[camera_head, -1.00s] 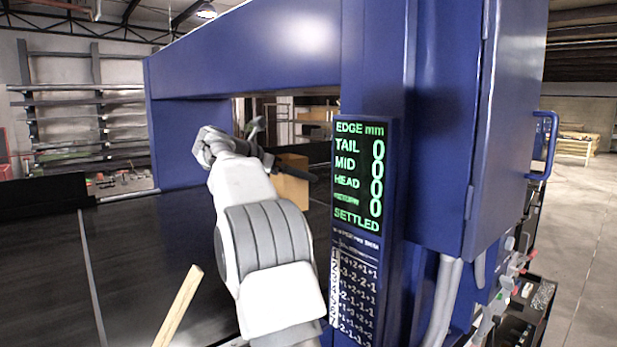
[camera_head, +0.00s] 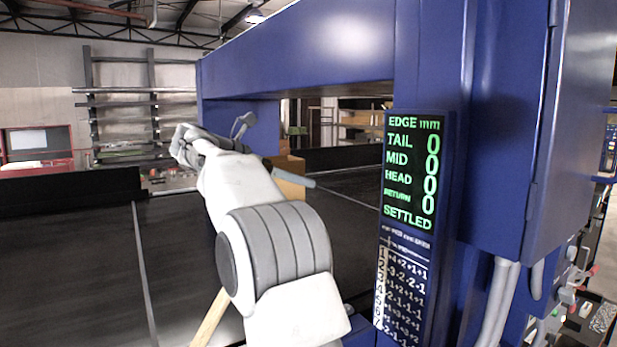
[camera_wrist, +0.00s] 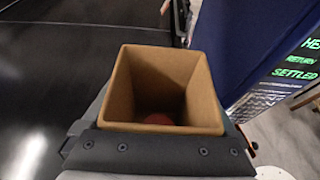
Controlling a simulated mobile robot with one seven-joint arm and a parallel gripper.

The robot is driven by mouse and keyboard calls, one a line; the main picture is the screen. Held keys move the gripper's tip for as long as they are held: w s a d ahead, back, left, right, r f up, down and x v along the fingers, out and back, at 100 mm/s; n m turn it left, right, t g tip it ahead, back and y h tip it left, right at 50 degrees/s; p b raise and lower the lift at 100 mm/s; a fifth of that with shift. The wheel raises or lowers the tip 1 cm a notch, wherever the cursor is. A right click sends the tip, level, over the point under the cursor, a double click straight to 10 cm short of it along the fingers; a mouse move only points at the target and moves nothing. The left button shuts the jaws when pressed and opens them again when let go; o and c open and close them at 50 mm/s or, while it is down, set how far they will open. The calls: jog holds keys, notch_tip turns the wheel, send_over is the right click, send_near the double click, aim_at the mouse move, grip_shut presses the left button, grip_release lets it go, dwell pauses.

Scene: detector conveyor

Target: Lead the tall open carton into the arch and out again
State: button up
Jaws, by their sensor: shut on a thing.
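The tall open carton (camera_wrist: 118,95) is brown and fills the middle of the wrist view, its open top facing the camera. A small reddish thing (camera_wrist: 158,118) shows at the bottom inside it. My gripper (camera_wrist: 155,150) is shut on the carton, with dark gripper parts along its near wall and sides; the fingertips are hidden. In the head view the carton (camera_head: 291,180) shows partly behind my arm, in front of the arch opening. The blue arch (camera_head: 300,60) spans the dark belt (camera_head: 90,250). Its panel (camera_head: 411,170) reads zeros for TAIL, MID, HEAD and RETURN, then SETTLED.
A pale wooden stick (camera_head: 211,318) stands out beside my arm in the foreground. The arch's right post and blue cabinet (camera_head: 575,130) stand close on the right. A low black wall (camera_head: 70,192) edges the belt at the left. The belt left of my arm is clear.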

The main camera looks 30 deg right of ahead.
jog(key=a, duration=1)
jog(key=shift+s+a+p, duration=0.2)
jog(key=shift+s+p, duration=0.15)
jog(key=shift+s, duration=0.1)
